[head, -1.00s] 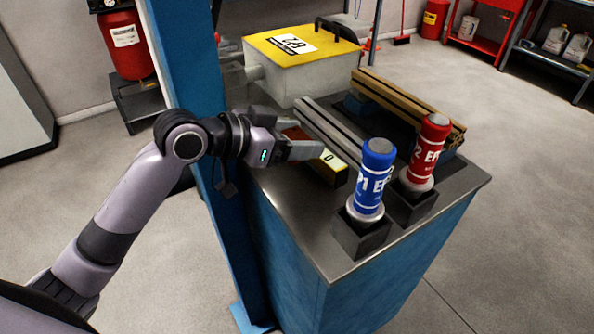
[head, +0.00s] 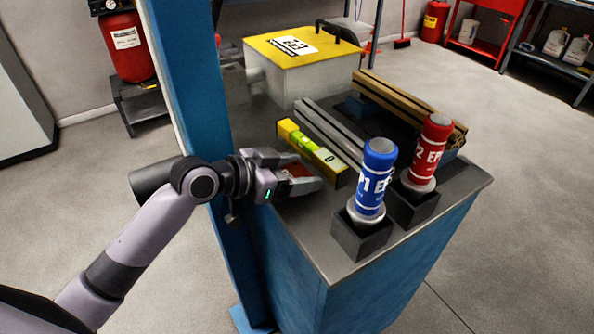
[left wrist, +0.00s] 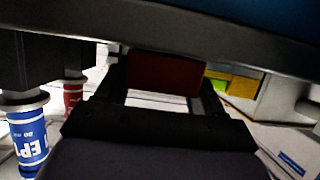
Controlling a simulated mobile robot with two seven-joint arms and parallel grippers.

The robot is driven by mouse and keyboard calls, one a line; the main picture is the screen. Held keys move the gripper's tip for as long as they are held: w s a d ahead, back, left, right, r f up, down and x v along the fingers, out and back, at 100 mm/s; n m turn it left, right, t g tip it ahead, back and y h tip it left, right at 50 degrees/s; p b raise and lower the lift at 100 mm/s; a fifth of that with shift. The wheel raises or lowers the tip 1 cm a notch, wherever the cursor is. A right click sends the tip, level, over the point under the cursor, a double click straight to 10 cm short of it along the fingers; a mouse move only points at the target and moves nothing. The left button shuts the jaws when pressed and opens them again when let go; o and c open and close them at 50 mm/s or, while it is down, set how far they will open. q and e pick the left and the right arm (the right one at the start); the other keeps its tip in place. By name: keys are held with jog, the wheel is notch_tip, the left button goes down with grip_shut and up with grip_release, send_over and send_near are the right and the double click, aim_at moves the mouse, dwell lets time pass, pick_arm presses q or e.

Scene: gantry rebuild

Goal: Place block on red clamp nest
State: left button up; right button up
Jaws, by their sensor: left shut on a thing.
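My left gripper (head: 305,180) is shut on a dark red block (head: 297,170). It holds the block near the left edge of the metal bench top, beside a yellow level. The fingers hide part of the block in the head view. In the left wrist view the dark red block (left wrist: 165,75) shows between the two fingers of my left gripper (left wrist: 163,85). I cannot make out a red clamp nest in either view. My right gripper is not in view.
The yellow level (head: 335,163) lies beside a grey rail (head: 325,124). Blue (head: 374,178) and red (head: 428,150) bottles stand in dark holders at the front right. A yellow-lidded box (head: 290,80) is at the back. A blue post (head: 188,70) rises by my left arm.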

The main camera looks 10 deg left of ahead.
pick_arm(q)
jog(key=o, duration=1.3)
jog(key=shift+f, duration=0.15)
jog(key=o, duration=0.4)
jog(key=shift+o, duration=0.2)
